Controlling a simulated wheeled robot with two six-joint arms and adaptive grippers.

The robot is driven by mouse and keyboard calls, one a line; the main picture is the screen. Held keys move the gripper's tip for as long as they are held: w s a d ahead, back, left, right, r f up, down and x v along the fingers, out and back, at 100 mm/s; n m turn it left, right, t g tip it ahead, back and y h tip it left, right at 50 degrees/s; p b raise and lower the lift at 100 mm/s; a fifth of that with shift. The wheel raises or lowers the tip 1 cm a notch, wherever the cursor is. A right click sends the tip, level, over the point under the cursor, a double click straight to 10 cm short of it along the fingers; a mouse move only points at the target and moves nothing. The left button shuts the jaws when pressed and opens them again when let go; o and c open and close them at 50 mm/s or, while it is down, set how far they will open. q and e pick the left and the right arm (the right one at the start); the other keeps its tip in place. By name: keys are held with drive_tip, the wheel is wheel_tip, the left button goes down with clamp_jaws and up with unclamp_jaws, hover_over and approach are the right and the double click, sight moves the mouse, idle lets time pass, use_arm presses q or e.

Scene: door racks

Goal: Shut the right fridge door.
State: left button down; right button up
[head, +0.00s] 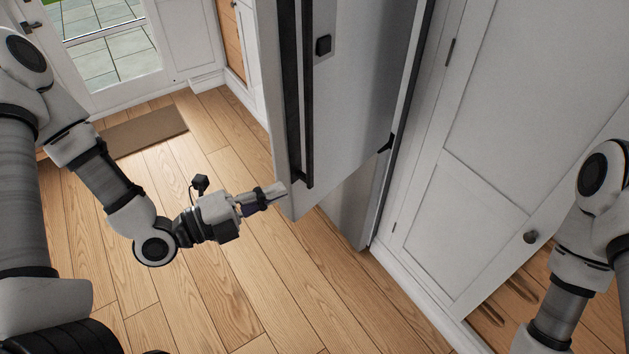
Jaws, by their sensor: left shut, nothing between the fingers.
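The right fridge door (352,95) is a tall grey panel in the upper middle of the head view. It stands swung out, with its outer face toward me, its free edge on the left and a black hinge piece at the lower right. A long dark vertical handle (306,100) runs near the free edge. My left gripper (276,191) is shut and empty, just left of the door's lower free corner. I cannot tell whether its tips touch the door. The fridge interior is hidden. My right arm shows at the right, but its gripper is out of the frame.
A lower fridge front (350,208) shows beneath the door. White cabinet doors (510,130) with a dark knob (531,237) stand on the right. A brown mat (145,130) lies before a glazed door (105,45). The wooden floor (290,290) is clear.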

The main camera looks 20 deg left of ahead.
sight(307, 162)
use_arm(q)
drive_tip(key=w+d, duration=0.1)
drive_tip(key=w, duration=0.2)
drive_tip(key=w+d+p, duration=0.1)
drive_tip(key=w, duration=0.2)
drive_tip(key=w+d, duration=0.1)
drive_tip(key=w, duration=0.2)
drive_tip(key=shift+w+f+p, duration=0.25)
drive_tip(key=shift+w+p, duration=0.1)
drive_tip(key=shift+w+a+f, duration=0.15)
drive_tip(key=shift+a+f, duration=0.05)
use_arm(e)
drive_tip(key=shift+w+a+r, duration=0.25)
drive_tip(key=shift+w+r, duration=0.25)
drive_tip(key=shift+r, duration=0.1)
